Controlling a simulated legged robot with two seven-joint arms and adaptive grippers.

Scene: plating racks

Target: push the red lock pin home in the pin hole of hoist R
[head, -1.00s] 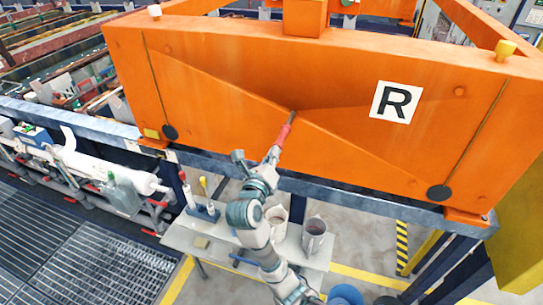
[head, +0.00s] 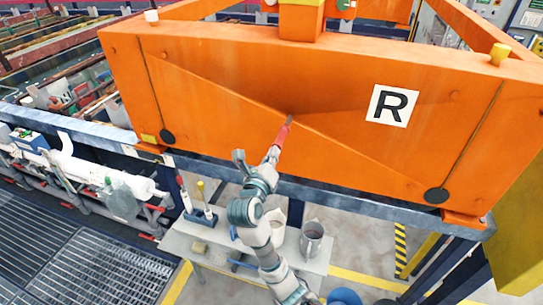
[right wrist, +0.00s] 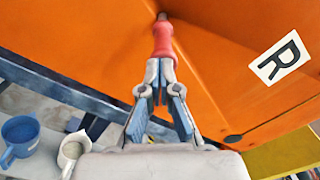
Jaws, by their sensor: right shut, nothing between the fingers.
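The orange hoist R (head: 230,90) fills the upper middle of the head view, with a white R plate (head: 391,105) on its face. The red lock pin (head: 282,136) points at the middle of that face. Its dark shank meets the face near the lower edge of the recess; the hole itself is covered. My right gripper (head: 271,161) is shut, its fingertips at the pin's near end. In the right wrist view, the closed tips of the gripper (right wrist: 158,66) meet the butt of the red pin (right wrist: 163,38), and a short length of shank shows. My left gripper is out of view.
Below the hoist stands a bench with a grey bucket (head: 311,239) and a small bottle rack (head: 201,216). A blue-grey beam (head: 330,190) runs under the hoist. A yellow post (head: 515,245) stands at the right.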

